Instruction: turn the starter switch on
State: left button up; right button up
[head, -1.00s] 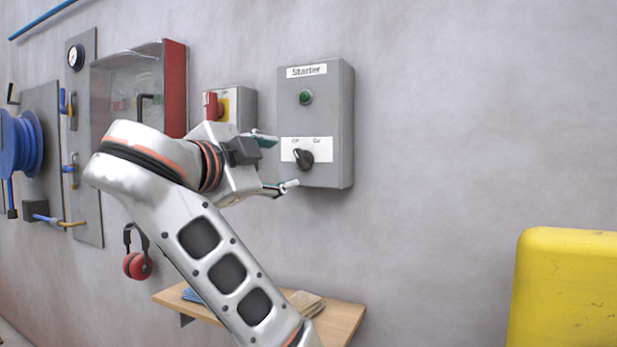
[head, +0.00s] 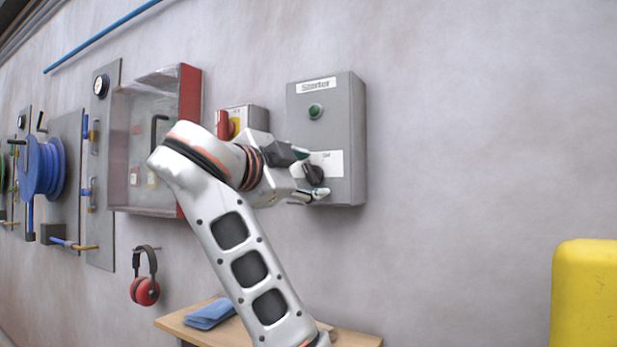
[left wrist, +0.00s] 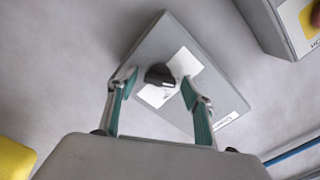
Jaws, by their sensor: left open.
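The starter box (head: 340,115) is a grey wall box with a "Starter" label, a green button or lamp (head: 315,111) and, below, a black rotary switch knob (head: 314,175) on a white plate. My left gripper (head: 308,175) is open in front of the knob. In the left wrist view the black knob (left wrist: 159,75) shows between and beyond the teal-padded fingertips of my left gripper (left wrist: 154,86), with a gap on both sides. I cannot tell how far ahead it is. In the head view the gripper partly hides the plate. My right gripper is not in view.
A grey box with a red switch (head: 226,125) is just left of the starter box. A clear-fronted red cabinet (head: 190,95), headphones (head: 146,290) and a blue hose reel (head: 42,168) are further left. A wooden shelf (head: 350,340) is below. A yellow object (head: 585,295) stands right.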

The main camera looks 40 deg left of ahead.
pick_arm(q)
jog(key=c, duration=1.1)
